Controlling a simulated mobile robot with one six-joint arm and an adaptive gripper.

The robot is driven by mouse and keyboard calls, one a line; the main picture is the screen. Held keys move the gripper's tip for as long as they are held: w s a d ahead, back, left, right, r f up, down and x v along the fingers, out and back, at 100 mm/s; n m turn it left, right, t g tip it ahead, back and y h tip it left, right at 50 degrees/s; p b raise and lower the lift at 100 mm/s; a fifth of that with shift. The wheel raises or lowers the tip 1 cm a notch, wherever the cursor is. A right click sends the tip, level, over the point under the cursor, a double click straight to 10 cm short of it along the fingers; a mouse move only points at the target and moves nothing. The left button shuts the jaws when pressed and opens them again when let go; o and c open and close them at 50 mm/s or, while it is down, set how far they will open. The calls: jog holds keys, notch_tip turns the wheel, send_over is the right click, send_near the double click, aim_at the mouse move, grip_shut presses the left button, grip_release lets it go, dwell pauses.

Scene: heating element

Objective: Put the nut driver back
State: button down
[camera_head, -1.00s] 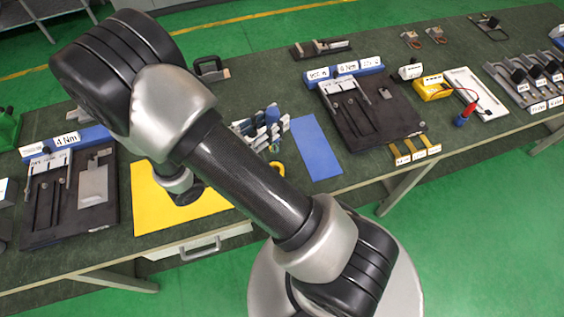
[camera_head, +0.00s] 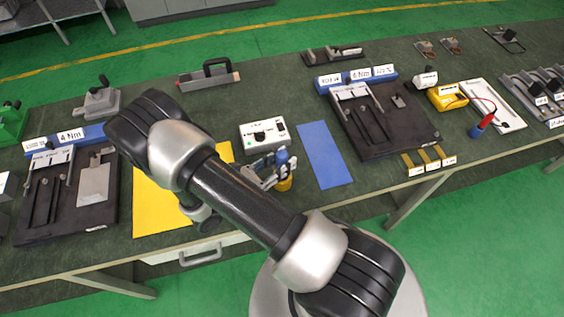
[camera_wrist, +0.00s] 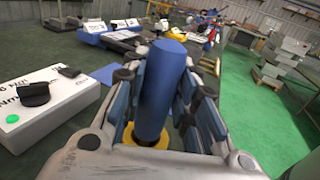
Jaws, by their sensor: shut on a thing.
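The nut driver's blue handle (camera_wrist: 163,88) stands between my fingers in the wrist view and leans slightly. Its rounded blue top (camera_head: 282,156) also shows in the head view. My gripper (camera_head: 268,170) is shut on this handle; the fingers also show on both sides in the wrist view (camera_wrist: 160,100). A yellow round piece (camera_head: 284,184) sits directly below the handle, and its edge shows in the wrist view (camera_wrist: 126,134). The nut driver's lower end is hidden, so I cannot tell whether it is inside the yellow piece.
A white box with a black knob (camera_head: 250,143) stands just behind my gripper. A blue mat (camera_head: 325,155) lies to the right and a yellow mat (camera_head: 155,205) to the left. Dark fixture trays (camera_head: 385,130) stand on both sides. A red and blue tool (camera_head: 482,125) is far right.

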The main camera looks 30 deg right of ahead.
jog(key=shift+f, duration=0.15)
jog(key=c, duration=1.3)
grip_release()
